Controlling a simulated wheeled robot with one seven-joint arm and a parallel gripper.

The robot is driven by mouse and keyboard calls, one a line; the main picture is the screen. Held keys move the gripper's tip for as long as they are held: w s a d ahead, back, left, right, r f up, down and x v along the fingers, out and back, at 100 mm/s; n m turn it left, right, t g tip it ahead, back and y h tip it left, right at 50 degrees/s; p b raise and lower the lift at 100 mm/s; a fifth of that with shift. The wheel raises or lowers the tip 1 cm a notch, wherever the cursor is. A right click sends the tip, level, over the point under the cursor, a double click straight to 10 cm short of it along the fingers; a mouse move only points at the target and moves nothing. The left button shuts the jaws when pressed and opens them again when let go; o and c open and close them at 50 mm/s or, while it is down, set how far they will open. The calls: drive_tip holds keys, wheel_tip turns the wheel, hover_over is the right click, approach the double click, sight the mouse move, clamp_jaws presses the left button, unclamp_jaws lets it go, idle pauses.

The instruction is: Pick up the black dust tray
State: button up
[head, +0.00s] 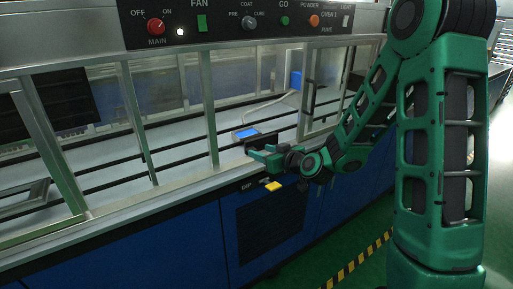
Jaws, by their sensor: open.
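My gripper (258,154) is at the front edge of the white counter, in the middle of the head view. Its green fingers point left and are apart, with nothing seen between them. A small black flat piece (262,140) shows just behind the fingers; it looks like the black dust tray, but it is partly hidden by the gripper. I cannot tell whether the fingers touch it.
A device with a blue screen (246,132) lies on the counter behind. Metal window posts (209,108) stand left of my gripper. A control panel (240,22) runs above. A blue cabinet (180,250) with a yellow tag (274,186) is below.

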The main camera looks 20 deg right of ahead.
sight(254, 149)
drive_tip(key=shift+f+x, duration=0.2)
drive_tip(key=shift+x, duration=3.1)
drive_tip(key=shift+d, duration=0.1)
drive_tip(key=shift+c, duration=0.3)
clamp_jaws()
